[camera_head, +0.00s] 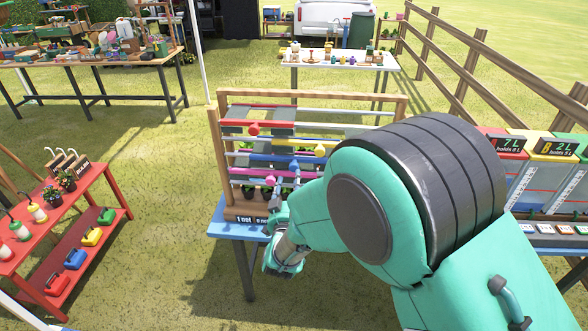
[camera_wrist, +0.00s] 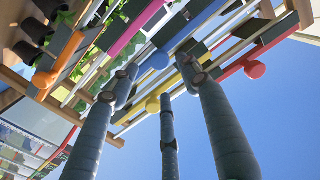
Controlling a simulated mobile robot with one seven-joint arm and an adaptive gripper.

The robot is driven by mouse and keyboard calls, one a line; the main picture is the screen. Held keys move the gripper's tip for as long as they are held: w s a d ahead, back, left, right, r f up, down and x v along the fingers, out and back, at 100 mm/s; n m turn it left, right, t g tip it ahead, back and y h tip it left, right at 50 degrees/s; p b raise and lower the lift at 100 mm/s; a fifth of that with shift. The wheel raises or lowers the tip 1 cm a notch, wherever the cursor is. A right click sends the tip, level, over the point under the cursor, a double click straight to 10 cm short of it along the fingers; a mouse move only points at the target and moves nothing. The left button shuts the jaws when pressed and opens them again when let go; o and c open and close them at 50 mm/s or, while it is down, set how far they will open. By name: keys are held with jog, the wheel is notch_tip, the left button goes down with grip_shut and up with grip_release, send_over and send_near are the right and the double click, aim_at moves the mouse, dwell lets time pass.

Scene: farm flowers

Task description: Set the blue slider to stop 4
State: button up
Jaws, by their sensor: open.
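The blue slider (camera_head: 262,161) is a flat blue bar on a rod of a wooden frame (camera_head: 219,150) at the middle of the head view. In the wrist view its round blue knob (camera_wrist: 159,60) shows near the fingertips, with the blue bar (camera_wrist: 190,30) behind it. My gripper (camera_head: 283,182) is in front of the frame's lower right part; in the wrist view its dark fingers (camera_wrist: 160,80) are spread apart around the knob's place, open, holding nothing. I cannot tell whether a finger touches the knob. Stop marks are not readable.
Red (camera_head: 253,128), yellow (camera_head: 320,150) and pink (camera_head: 270,181) knobs sit on neighbouring rods, close to my fingers. The frame stands on a blue table (camera_head: 228,229). A red shelf (camera_head: 95,192) stands left, and coloured containers (camera_head: 510,150) stand right. Grass between is clear.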

aim_at(294, 169)
jog(key=w+b, duration=0.1)
jog(key=w, duration=0.7)
jog(key=shift+w, duration=0.4)
grip_shut()
